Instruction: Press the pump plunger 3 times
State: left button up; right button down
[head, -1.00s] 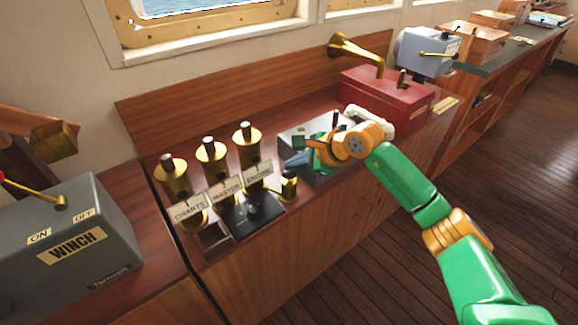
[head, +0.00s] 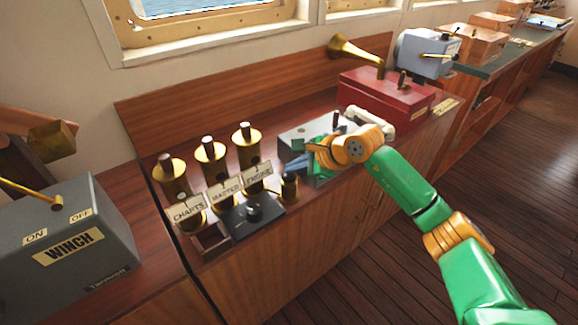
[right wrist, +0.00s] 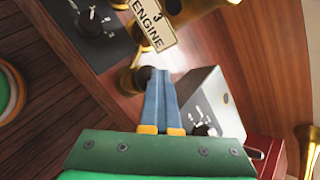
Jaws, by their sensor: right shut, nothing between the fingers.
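A small brass cylinder with a dark knob on top (head: 289,187), which looks like the pump plunger, stands at the counter's front, right of the black knob box. In the right wrist view its brass body (right wrist: 131,80) shows just left of my fingertips, with the dark knob partly beside them. My right gripper (head: 287,165) is shut and empty, its blue fingers pointing left close to the plunger. In the right wrist view the fingers (right wrist: 160,74) lie together. I cannot tell whether they touch the knob. My left gripper is not in view.
Brass tubes with CHARTS, MASTER and ENGINE (head: 258,178) tags stand close to the left. A black box with a knob (head: 252,214) is in front of them. A grey box (head: 297,135) lies behind my gripper, and a red box with a horn (head: 388,98) stands farther right.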

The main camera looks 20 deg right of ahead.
aim_at(293, 176)
jog(key=shift+w+r+p, duration=0.1)
jog(key=shift+r+p, duration=1.25)
jog(key=shift+r, duration=0.5)
notch_tip(293, 176, up, 5)
jog(key=p, duration=0.3)
dwell(1.7)
